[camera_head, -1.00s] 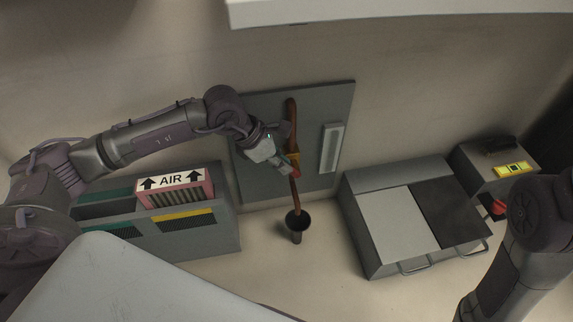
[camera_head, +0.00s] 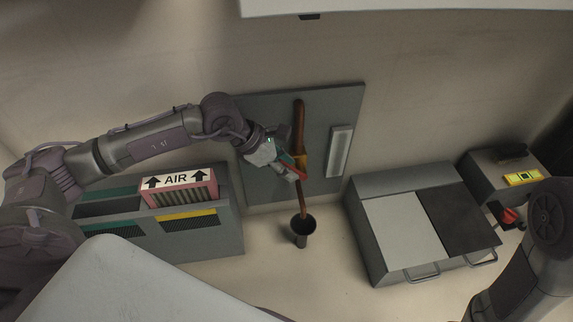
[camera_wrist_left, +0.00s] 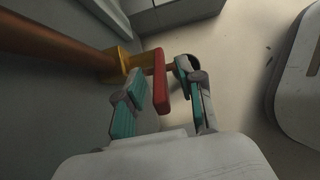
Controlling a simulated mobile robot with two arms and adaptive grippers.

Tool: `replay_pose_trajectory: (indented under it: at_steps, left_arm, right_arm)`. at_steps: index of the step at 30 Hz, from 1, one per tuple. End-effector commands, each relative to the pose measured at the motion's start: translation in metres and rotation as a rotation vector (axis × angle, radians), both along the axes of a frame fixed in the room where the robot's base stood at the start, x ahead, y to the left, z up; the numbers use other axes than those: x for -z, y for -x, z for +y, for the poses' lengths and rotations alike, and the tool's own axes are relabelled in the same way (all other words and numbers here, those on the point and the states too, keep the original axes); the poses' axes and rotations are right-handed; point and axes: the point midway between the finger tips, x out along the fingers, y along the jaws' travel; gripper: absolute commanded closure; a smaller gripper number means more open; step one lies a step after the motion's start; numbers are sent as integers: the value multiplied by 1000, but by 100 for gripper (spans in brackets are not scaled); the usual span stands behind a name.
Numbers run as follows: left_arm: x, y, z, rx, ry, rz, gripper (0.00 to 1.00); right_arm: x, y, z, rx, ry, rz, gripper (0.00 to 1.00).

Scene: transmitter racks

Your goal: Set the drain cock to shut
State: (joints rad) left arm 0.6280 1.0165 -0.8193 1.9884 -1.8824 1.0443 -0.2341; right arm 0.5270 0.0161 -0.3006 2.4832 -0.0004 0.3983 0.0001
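The drain cock has a brass body (camera_head: 301,161) on a copper pipe (camera_head: 299,125) that runs down the grey wall panel. Its red lever (camera_head: 302,173) shows partly behind my left gripper (camera_head: 288,172). In the left wrist view the brass body (camera_wrist_left: 124,62) is at upper left and the red lever (camera_wrist_left: 161,82) lies between the two teal-padded fingers of my left gripper (camera_wrist_left: 160,74). The fingers are apart. The lever is close to the left finger, with a gap to the right finger; contact cannot be told. My right gripper is out of view; only its arm shows.
A dark funnel (camera_head: 303,225) stands below the pipe's end. A grey cabinet (camera_head: 365,235) is to the right, with a box bearing a red knob (camera_head: 510,216) beyond. A rack with an AIR filter (camera_head: 178,188) is at left, under my left arm.

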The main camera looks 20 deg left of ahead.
Motion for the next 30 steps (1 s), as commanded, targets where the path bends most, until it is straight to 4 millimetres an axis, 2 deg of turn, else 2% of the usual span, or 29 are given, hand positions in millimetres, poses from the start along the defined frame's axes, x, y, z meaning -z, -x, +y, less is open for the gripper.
replay_pose_trajectory:
  at_steps: [8,11,21,25,30]
  left_arm:
    - [-5,2,3,0,0,0,62]
    - [-16,6,10,-1,-3,-2,62]
    - [-73,29,45,-2,-4,-2,62]
    - [-88,35,53,-2,-2,0,62]
    - [-97,39,58,0,-1,1,62]
  right_arm:
    - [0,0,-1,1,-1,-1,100]
    - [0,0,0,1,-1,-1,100]
    - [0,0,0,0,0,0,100]
    - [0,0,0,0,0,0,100]
    - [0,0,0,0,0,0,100]
